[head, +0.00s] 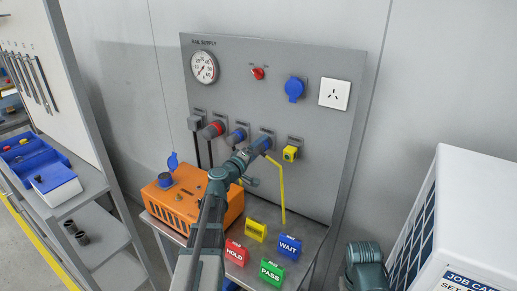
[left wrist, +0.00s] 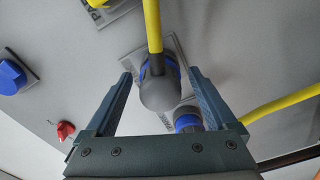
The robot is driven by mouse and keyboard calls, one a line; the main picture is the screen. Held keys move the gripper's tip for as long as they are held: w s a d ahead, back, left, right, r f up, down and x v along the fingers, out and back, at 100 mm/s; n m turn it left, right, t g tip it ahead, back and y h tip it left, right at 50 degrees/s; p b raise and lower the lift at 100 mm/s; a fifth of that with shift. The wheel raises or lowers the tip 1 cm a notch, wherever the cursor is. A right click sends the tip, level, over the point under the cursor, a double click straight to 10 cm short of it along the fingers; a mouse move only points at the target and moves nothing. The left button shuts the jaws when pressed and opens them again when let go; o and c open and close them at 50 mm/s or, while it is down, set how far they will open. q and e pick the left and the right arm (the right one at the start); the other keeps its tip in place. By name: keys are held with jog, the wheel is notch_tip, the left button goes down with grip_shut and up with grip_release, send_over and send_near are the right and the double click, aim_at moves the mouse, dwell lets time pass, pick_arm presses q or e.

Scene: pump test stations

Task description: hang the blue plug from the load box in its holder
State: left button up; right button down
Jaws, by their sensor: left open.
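The blue plug (head: 265,143), with a grey body and a yellow cable, sits at a grey holder on the panel. My left gripper (head: 258,151) is right at it. In the left wrist view the plug (left wrist: 158,88) is between the two fingers of the left gripper (left wrist: 160,78), which stand apart on either side of it. The plug appears seated in its square holder plate, but its front is hidden. The orange load box (head: 172,212) stands on the bench, with a blue socket (head: 166,181) and raised blue lid on top. My right gripper is not visible.
Another blue plug (head: 237,136) and a red plug (head: 213,130) hang to the left. A yellow plug (head: 290,153) hangs to the right. Coloured signs, including the green PASS sign (head: 271,272), stand on the bench. A white cabinet (head: 470,200) is at right.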

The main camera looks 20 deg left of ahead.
pick_arm(q)
jog(key=s+a, duration=0.2)
jog(key=s, duration=1.1)
jog(key=shift+s, duration=0.35)
jog(key=shift+d, duration=0.15)
jog(key=s+d+f+m+g+h, duration=0.1)
jog(key=d+f+m+g+h, duration=0.35)
jog(key=d, duration=0.75)
jog(key=s+d+f+m+g+h, duration=0.15)
jog(key=d+f+m+g, duration=0.5)
jog(key=d, duration=0.65)
jog(key=s+d+f+m+g+y, duration=0.2)
jog(key=s+f+y, duration=0.3)
jog(key=s, duration=0.3)
jog(key=s+d+f+m+g+y, duration=0.3)
jog(key=s+d+f+g+y, duration=0.1)
jog(key=s, duration=0.3)
jog(key=shift+s+d+f+g+y, duration=0.15)
jog(key=shift+s+f+g+y, duration=0.3)
jog(key=shift+f, duration=0.45)
jog(key=shift+w, duration=0.1)
